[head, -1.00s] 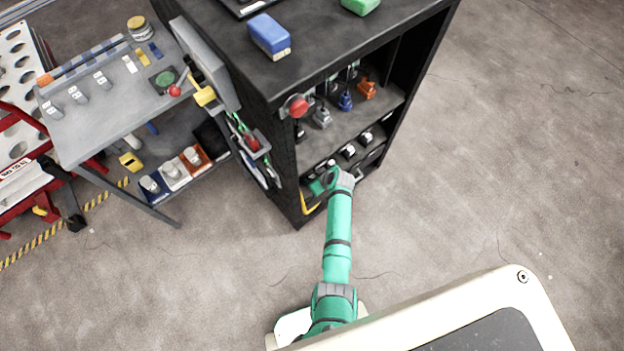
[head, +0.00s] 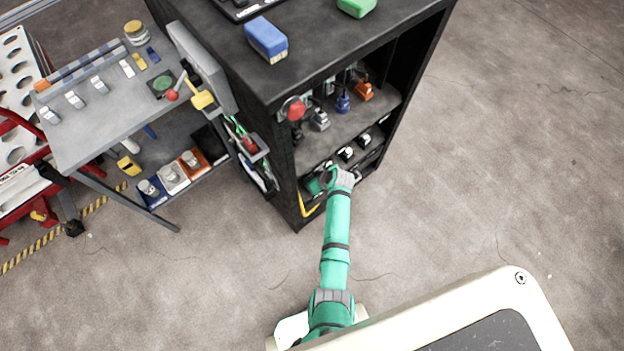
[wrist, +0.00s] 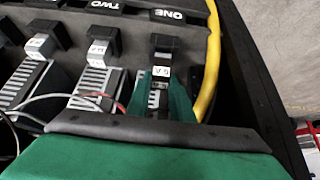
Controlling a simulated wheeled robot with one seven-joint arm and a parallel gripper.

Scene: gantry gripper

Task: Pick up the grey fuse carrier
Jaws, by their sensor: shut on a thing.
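The grey fuse carrier (wrist: 162,71) is in the right half of the wrist view, below the ONE label. It has a dark handle at its top and a white tag on its front. The two green fingers of my gripper (wrist: 160,85) are on either side of it and shut on it. It is still at its place in the row; whether it is seated or loosened I cannot tell. In the head view my gripper (head: 317,183) is inside the lower part of the black cabinet, mostly hidden by its frame and my arm, and the carrier is not discernible there.
Similar carriers (wrist: 98,52) stand to the left, one under the TWO label (wrist: 103,5). A yellow cable (wrist: 212,60) runs close on the right; thin wires (wrist: 95,97) cross at left. The cabinet (head: 285,140) encloses the spot. The floor (head: 500,150) at right is clear.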

